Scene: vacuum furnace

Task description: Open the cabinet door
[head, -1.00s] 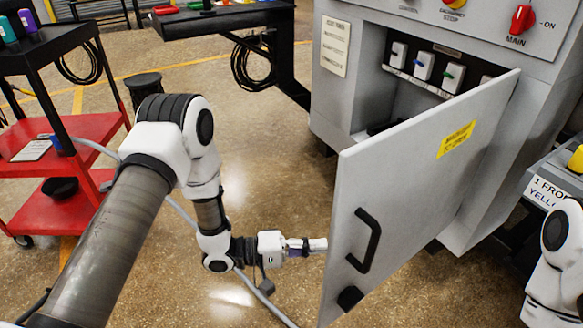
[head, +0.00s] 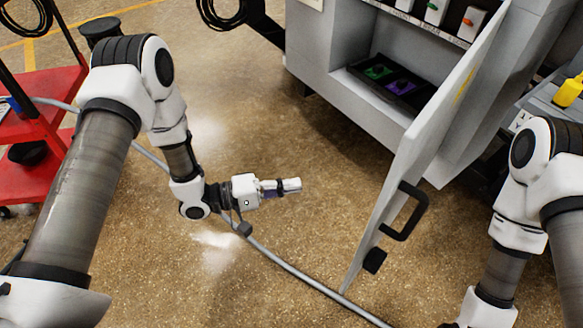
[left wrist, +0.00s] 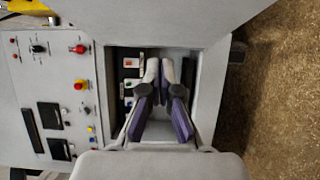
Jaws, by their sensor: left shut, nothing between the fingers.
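The grey cabinet door (head: 425,135) stands wide open in the head view, seen nearly edge-on. Its black handle (head: 407,212) is on the outer face, toward the right. My left gripper (head: 298,185) is shut and empty, apart from the door, in the open space to its left, on the inner side. In the left wrist view the closed purple-padded fingers (left wrist: 160,70) point toward the cabinet opening. The cabinet (head: 330,75) shows its inside, with a black tray (head: 395,85) holding green and purple pieces and several switches above. My right gripper is out of view.
A red cart (head: 40,115) stands at the left. A grey cable (head: 300,282) crosses the floor. A bench with a yellow object (head: 568,92) is at the right. The floor between the left gripper and the door is clear.

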